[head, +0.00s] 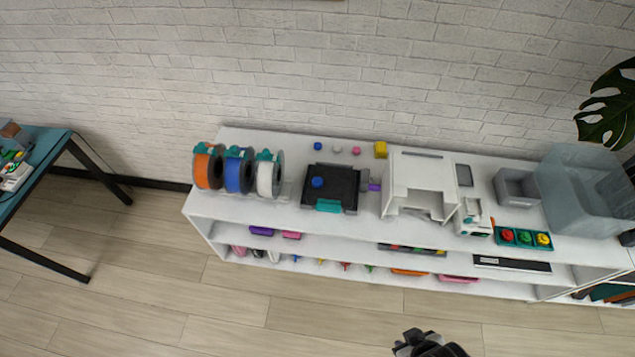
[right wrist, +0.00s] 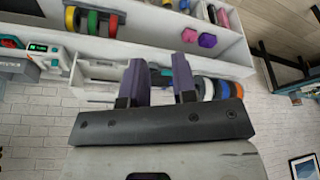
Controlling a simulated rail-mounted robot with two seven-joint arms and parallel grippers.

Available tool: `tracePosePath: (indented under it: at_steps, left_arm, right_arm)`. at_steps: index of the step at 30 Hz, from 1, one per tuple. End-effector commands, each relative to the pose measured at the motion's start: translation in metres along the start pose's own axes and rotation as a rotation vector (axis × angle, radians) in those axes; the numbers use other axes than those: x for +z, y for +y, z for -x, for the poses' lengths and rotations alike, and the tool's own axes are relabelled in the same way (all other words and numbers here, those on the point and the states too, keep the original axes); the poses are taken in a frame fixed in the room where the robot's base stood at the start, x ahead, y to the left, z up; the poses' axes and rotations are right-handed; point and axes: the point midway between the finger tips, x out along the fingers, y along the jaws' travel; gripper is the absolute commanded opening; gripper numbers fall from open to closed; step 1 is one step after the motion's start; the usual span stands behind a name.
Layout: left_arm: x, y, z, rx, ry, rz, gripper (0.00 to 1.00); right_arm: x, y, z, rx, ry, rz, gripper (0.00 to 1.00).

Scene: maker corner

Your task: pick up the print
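A small rounded blue piece (head: 317,182), which may be the print, sits on the black plate (head: 345,176) of a low machine on the white shelf top. Other small pieces lie behind it: a blue one (head: 318,146), a white one (head: 337,149), a pink one (head: 356,151) and a yellow block (head: 380,149). My right gripper (head: 425,340) is at the bottom edge of the head view, well in front of the shelf. In the right wrist view its two fingers (right wrist: 160,82) stand apart with nothing between them. My left gripper is not in view.
Orange, blue and white spools (head: 238,173) stand left of the plate. A white machine frame (head: 420,180) stands right of it. A grey bin (head: 516,188) and a clear tub (head: 585,195) are further right. The floor (head: 250,310) before the shelf is clear.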

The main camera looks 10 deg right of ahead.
Motion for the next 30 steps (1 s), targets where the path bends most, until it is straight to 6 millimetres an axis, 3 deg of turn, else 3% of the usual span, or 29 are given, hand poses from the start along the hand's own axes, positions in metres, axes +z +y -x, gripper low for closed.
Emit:
tracePosePath:
  at_steps: [2,17,25,30]
  left_arm:
    - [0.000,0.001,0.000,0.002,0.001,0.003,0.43]
    - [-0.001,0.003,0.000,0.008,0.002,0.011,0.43]
    - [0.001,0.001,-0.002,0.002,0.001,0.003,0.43]
    - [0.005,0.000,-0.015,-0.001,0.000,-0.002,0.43]
  right_arm:
    - [0.000,0.000,0.000,0.000,0.000,0.000,0.34]
    - [0.000,0.000,0.000,0.000,0.000,0.000,0.81]
    - [-0.006,0.001,-0.001,0.002,0.017,-0.002,0.81]
    - [-0.041,0.016,-0.007,0.041,0.104,0.026,0.81]
